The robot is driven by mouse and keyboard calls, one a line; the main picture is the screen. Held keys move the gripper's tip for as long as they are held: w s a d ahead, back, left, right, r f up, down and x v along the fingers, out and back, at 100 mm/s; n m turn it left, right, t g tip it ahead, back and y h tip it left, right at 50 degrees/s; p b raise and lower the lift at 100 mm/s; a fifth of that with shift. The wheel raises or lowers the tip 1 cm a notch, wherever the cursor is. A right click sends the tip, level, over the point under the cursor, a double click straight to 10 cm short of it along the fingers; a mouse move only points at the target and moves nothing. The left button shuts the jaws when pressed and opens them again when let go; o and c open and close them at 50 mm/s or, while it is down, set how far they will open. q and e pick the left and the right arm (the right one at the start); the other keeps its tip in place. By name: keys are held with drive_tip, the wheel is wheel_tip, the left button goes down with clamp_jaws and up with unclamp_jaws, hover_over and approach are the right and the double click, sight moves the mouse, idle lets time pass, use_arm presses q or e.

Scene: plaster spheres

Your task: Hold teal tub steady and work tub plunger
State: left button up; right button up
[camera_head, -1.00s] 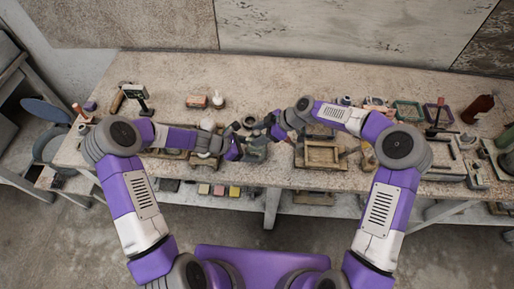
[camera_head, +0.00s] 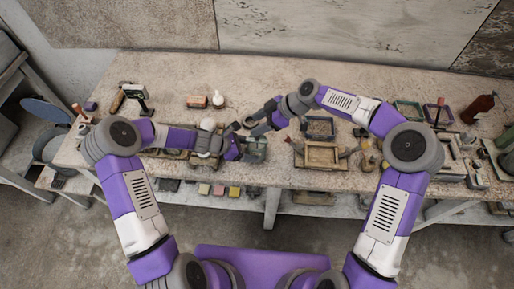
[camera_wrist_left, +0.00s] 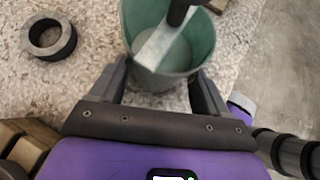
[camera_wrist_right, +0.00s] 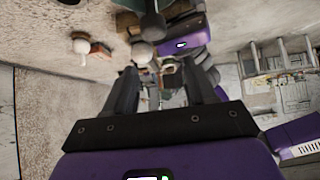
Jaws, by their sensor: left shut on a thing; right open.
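The teal tub (camera_wrist_left: 128,22) stands upright on the speckled bench top in the left wrist view. It also shows in the head view (camera_head: 258,146), partly hidden by my grippers. My left gripper (camera_wrist_left: 158,88) has its fingers on both sides of the tub and is shut on it. A dark handle (camera_wrist_left: 181,10) with a pale flat piece (camera_wrist_left: 158,45) stands tilted in the tub; this looks like the plunger. My right gripper (camera_head: 252,126) is open near the tub; in its wrist view the gap between its fingers (camera_wrist_right: 165,90) looks empty.
A dark grey ring (camera_wrist_left: 48,39) lies on the bench beside the tub. A wooden frame (camera_head: 322,155) lies right of the tub. The bench behind the grippers is mostly clear.

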drive_tip(key=shift+r, duration=0.25)
drive_tip(key=v, duration=1.2)
use_arm(q)
drive_tip(key=o, duration=1)
drive_tip(key=shift+o, duration=0.2)
drive_tip(key=v, duration=0.7)
idle(0.8)
